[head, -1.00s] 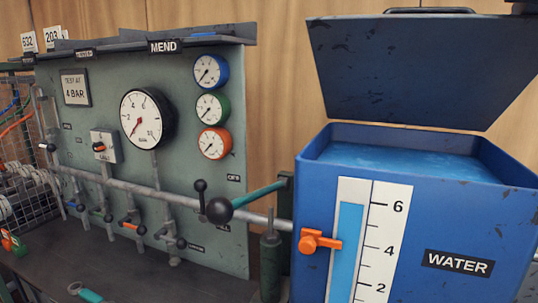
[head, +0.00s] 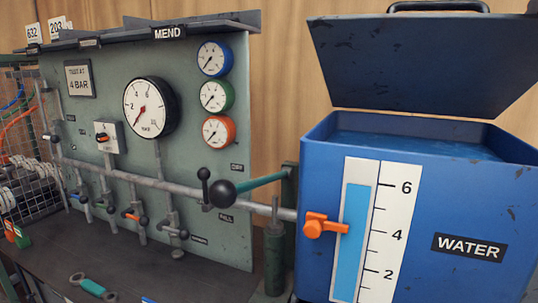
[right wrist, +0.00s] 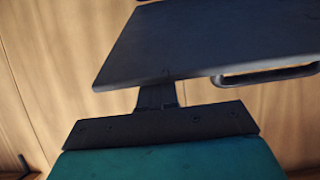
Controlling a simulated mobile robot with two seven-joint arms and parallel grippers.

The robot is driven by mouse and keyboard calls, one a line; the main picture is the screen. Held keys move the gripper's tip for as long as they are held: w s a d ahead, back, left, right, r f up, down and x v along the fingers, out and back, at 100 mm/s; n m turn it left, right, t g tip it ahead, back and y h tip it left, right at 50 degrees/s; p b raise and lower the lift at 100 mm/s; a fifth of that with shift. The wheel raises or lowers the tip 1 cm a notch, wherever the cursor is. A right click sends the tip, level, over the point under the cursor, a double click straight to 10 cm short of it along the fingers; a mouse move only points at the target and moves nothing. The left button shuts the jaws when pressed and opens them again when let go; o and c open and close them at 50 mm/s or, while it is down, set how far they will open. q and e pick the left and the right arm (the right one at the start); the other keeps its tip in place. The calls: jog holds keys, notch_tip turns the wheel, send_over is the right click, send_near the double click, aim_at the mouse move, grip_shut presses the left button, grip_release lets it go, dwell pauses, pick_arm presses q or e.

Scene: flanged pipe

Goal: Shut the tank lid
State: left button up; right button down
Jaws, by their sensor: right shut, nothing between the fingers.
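The tank lid (head: 420,62) is a dark, worn panel. In the head view it stands raised and open above the blue tank (head: 440,205), with a black handle (head: 438,6) at its top edge. Blue water (head: 420,143) shows inside the tank opening. In the right wrist view the lid (right wrist: 215,38) fills the upper part, with its handle (right wrist: 265,74) at the right. My right gripper (right wrist: 160,82) is shut and empty; its fingers point at the lid's edge, and I cannot tell if they touch it. My left gripper is not in view.
Left of the tank stands a grey-green panel (head: 75,125) with gauges, valves and a pipe (head: 150,183). A teal-handled wrench (head: 92,287) lies on the dark bench.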

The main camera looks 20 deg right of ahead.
jog(key=shift+s+a+f+b, duration=0.3)
jog(key=shift+s+f, duration=0.05)
jog(key=shift+f, duration=0.3)
jog(key=shift+s+a+f+b, duration=0.25)
jog(key=shift+s+f+b, duration=0.05)
jog(key=shift+f+b, duration=0.3)
jog(key=shift+s+a+f+b, duration=0.25)
jog(key=shift+f+b, duration=0.3)
jog(key=shift+f, duration=0.15)
jog(key=shift+s+a+f+b, duration=0.2)
jog(key=shift+s+f+b, duration=0.1)
jog(key=shift+f+b, duration=0.3)
jog(key=shift+f, duration=0.15)
jog(key=f+b, duration=0.1)
jog(key=s+f+b, duration=0.1)
jog(key=f, duration=0.1)
jog(key=s+f+b, duration=0.1)
jog(key=b, duration=0.1)
jog(key=shift+s+a+f, duration=0.1)
jog(key=shift+a+f, duration=0.1)
jog(key=shift+f, duration=0.05)
